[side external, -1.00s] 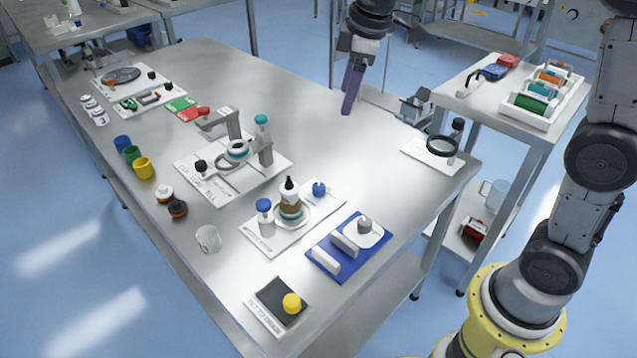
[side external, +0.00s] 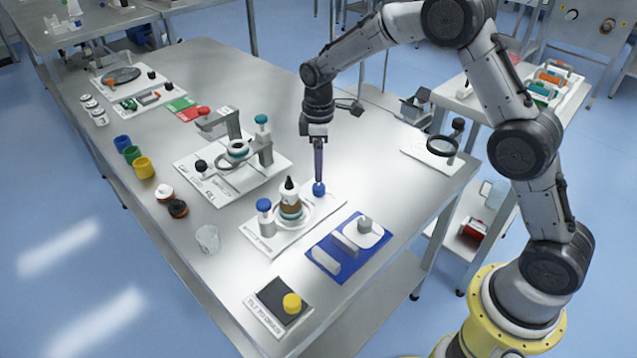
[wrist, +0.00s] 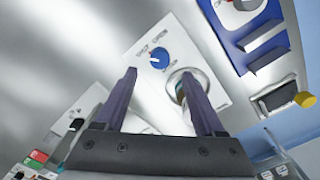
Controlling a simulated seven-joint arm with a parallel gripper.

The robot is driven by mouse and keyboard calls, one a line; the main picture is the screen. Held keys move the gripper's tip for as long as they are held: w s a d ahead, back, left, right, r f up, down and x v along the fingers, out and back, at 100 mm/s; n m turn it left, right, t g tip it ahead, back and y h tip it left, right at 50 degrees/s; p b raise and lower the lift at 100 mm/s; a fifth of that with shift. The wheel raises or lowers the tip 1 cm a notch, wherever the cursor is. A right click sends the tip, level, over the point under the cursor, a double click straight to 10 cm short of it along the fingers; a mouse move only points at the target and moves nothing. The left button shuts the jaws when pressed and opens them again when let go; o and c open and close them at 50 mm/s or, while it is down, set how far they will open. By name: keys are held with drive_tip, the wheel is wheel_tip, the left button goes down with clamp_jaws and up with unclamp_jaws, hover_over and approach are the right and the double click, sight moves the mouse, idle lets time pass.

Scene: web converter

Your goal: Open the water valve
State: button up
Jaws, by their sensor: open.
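The water valve appears to be a round blue knob (side external: 319,189) at the back right of a white board (side external: 268,240) on the steel table. In the wrist view the blue knob (wrist: 159,59) has a small pale mark on its left side, and the board beside it bears lettering that seems to read SHUT and OPEN. My gripper (side external: 319,175) points down just above the knob in the side view. In the wrist view my gripper (wrist: 159,72) is open, and the knob shows between and a little beyond its purple fingertips. I cannot tell whether they touch it.
A brown bottle (side external: 290,200) stands close to the left of the knob, with a blue-capped white container (side external: 265,216) on the same board. A blue tray (side external: 350,250) lies in front to the right. A clamp fixture (side external: 225,165) stands to the left.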

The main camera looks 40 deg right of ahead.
sight(318, 186)
wheel_tip(318, 186, down, 7)
drive_tip(key=shift+r, duration=0.1)
idle(0.3)
clamp_jaws()
